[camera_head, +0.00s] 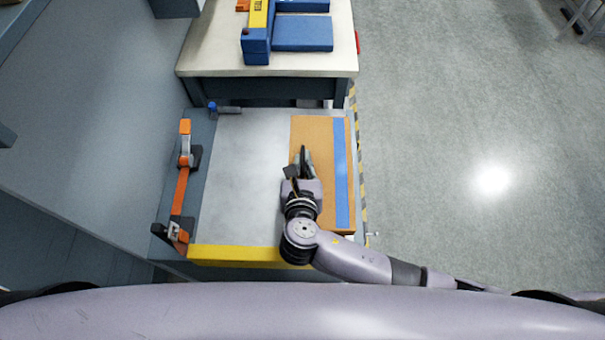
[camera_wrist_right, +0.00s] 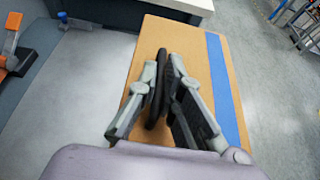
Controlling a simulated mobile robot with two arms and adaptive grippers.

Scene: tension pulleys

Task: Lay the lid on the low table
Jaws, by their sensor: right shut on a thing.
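My right gripper (camera_head: 304,158) is over the tan panel (camera_wrist_right: 148,55) with a blue stripe, on the right part of the low table (camera_head: 245,150). In the right wrist view, its fingers (camera_wrist_right: 168,75) are shut on a thin black piece (camera_wrist_right: 155,98) with a rounded outline, seen nearly edge-on. I cannot tell whether this black piece is the lid or a handle fixed to the tan panel. The tan panel (camera_head: 308,130) lies roughly flat in the head view; whether it touches the table is unclear. My left gripper is not in view.
An orange and grey clamp-like fixture (camera_head: 182,185) runs along the table's left side. A blue-ended tool (camera_head: 225,109) is at its back. A higher bench (camera_head: 210,45) with blue blocks (camera_head: 303,33) stands behind. The table's middle-left surface is clear; open floor lies right.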

